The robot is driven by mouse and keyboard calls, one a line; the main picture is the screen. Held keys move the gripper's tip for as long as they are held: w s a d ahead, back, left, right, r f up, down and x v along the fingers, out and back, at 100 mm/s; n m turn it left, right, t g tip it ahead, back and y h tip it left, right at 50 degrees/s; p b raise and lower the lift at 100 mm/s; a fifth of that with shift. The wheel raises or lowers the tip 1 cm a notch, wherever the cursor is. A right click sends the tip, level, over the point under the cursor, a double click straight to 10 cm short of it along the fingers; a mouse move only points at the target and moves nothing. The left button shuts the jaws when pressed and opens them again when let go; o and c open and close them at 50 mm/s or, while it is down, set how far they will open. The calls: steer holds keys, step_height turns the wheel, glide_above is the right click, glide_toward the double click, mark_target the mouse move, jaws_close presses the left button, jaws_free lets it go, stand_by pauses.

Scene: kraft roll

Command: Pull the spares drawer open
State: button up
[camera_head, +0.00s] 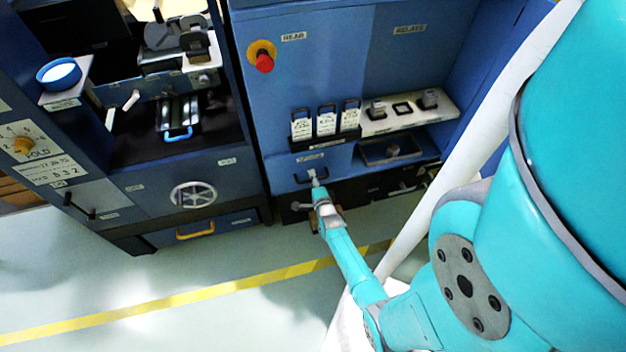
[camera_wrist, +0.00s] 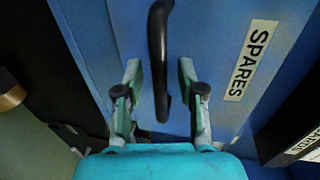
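The spares drawer has a blue front (camera_wrist: 215,45) with a white SPARES label (camera_wrist: 251,60) and a black bar handle (camera_wrist: 160,65). In the head view its front (camera_head: 330,166) is low on the blue cabinet, under the row of tags. The drawer looks shut. My gripper (camera_wrist: 160,80) is open, with one finger on each side of the handle's lower end in the wrist view. Whether the fingers touch the handle, I cannot tell. In the head view my gripper (camera_head: 316,184) is at the drawer front and hides part of the handle.
Another labelled drawer (camera_wrist: 310,140) is close by at the right in the wrist view. A red button (camera_head: 264,62) is higher on the cabinet. A machine with a handwheel (camera_head: 193,195) and a yellow handle (camera_head: 195,230) stands left. The floor (camera_head: 230,315) in front is clear, with a yellow line.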

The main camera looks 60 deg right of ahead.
jaws_close()
steer(key=shift+a, duration=0.1)
steer(key=f+v, duration=0.2)
steer(key=v, duration=1.1)
steer(key=shift+s+a+f, duration=0.3)
steer(key=shift+a+f, duration=0.05)
steer(key=shift+f, duration=0.1)
jaws_free()
